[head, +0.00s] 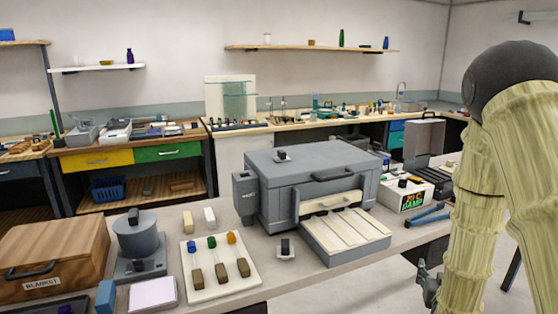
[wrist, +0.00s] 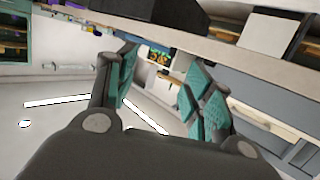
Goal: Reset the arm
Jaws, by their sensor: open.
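My arm, in a yellowish ribbed cover, stands at the right of the head view. My gripper (head: 428,287) hangs low beside the table's front edge, and only part of it shows past the arm. In the wrist view my gripper (wrist: 165,92) has its two teal-padded fingers spread apart, with nothing between them. The table edge (wrist: 240,58) runs across the top of the tilted wrist view, close to the fingers; I cannot tell how far apart they are.
The near table holds a grey kiln-like box (head: 310,165), a white tray of coloured-tipped rods (head: 222,285), a wooden box labelled BLANKET (head: 60,245), a cylinder device (head: 138,235), a lettered box (head: 405,196) and a blue-handled tool (head: 428,215). Floor right of the table looks clear.

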